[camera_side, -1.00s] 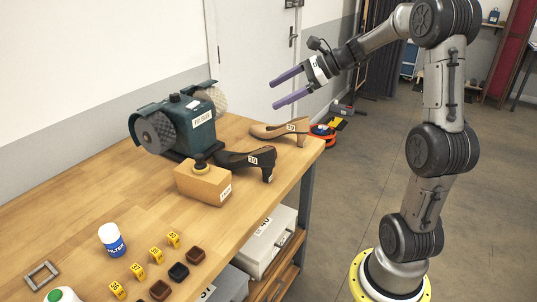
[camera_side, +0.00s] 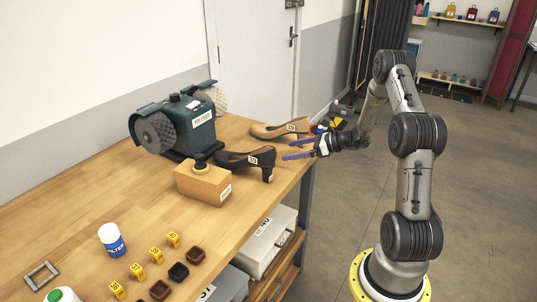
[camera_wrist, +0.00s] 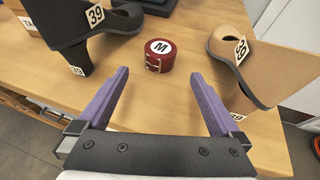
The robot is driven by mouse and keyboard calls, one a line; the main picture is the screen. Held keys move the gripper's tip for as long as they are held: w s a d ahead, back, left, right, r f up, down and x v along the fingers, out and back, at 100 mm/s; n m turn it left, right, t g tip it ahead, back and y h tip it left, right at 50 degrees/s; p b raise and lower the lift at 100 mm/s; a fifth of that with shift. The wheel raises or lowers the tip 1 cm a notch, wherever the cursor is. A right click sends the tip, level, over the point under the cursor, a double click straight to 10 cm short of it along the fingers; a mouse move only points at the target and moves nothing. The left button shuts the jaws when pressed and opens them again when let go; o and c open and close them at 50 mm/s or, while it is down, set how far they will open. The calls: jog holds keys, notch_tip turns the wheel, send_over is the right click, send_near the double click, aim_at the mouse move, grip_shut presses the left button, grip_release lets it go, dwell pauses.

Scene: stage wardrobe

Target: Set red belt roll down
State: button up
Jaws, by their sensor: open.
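The red belt roll (camera_wrist: 159,57) is a short, round coil with a buckle on its side and a white "M" label on top. It lies flat on the wooden bench (camera_wrist: 185,35), between a black shoe and a tan shoe. My gripper (camera_wrist: 159,76) is open and empty, with its purple fingers spread wider than the roll. The roll shows between the fingers, just beyond their tips, apart from both. In the side view my gripper (camera_side: 287,150) is low at the bench's right edge; I cannot make out the roll there.
The black shoe (camera_side: 240,160) and the tan shoe (camera_side: 272,131) stand close to either side. A block with a knob (camera_side: 203,184) and a green polisher (camera_side: 190,125) are further left. A filter can (camera_side: 112,241) and yellow tags stand at the near end. Bare bench lies between.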

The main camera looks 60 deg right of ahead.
jog(key=x, duration=0.7)
jog(key=shift+a, duration=0.1)
grip_shut()
dwell(0.4)
jog(key=shift+r, duration=0.1)
